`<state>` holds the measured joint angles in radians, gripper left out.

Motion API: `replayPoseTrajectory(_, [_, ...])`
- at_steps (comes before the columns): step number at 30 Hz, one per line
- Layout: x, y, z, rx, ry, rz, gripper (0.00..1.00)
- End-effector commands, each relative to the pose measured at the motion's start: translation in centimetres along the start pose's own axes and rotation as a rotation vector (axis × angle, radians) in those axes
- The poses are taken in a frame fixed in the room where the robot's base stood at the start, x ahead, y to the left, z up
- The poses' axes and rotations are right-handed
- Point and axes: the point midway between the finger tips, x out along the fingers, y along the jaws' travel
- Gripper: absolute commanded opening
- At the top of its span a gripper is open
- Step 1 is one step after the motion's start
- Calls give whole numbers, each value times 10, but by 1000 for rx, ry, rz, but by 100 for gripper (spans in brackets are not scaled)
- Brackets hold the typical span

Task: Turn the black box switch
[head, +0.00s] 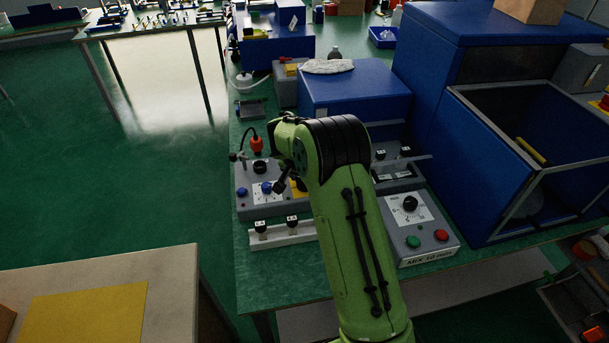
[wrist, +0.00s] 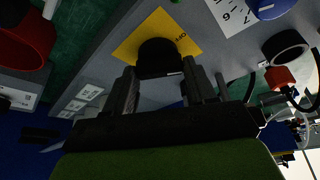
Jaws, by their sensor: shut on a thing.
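A black rotary switch (wrist: 160,56) sits on a yellow plate (wrist: 196,42) with small markings on a grey control box. My gripper (wrist: 163,84) has one finger on each side of the black switch and is shut on it. In the head view the grey control box (head: 243,204) stands at the left front of the bench. The yellow plate (head: 300,188) shows only in part there, and my arm hides the black switch and most of my gripper (head: 288,184).
Blue knobs (head: 266,187) and a red plug (head: 257,145) with a cable are close to my gripper. A second box (head: 432,248) with a black knob (head: 410,203), green button and red button stands right of my arm. A terminal strip (head: 280,235) lies in front.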

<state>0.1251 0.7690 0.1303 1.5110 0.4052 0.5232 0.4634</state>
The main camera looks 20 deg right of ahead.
Motion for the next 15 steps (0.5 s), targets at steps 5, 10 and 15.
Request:
replayPoseTrajectory(5, [-1, -2, 0, 150, -2, 63, 25])
replayPoseTrajectory(10, [-1, -4, 0, 299, -2, 125, 25])
replayPoseTrajectory(15, [-1, -4, -1, 449, -1, 187, 25])
